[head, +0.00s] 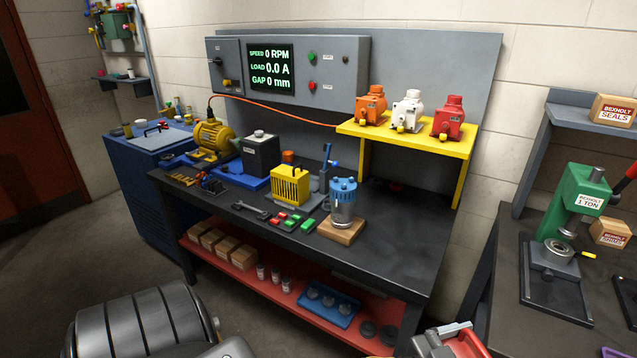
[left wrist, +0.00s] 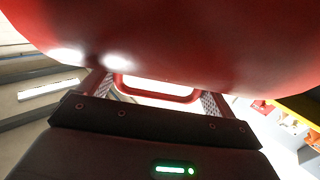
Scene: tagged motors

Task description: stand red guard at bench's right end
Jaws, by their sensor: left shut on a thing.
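The red guard (left wrist: 170,35) fills the top of the left wrist view as a large, smooth, curved red surface. Its red loop handle (left wrist: 155,95) lies between the fingers of my left gripper (left wrist: 155,88), which is shut on it. Most of the guard's shape is cut off or hidden. My right gripper is not in view.
The yellow shelf (head: 405,136) carries orange, white and red motors. A blue-topped cylinder (head: 343,205) stands on a wooden base left of the bare end. A yellow slotted box (head: 290,185) and small tools lie farther left. A green press (head: 580,200) stands on another table at right.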

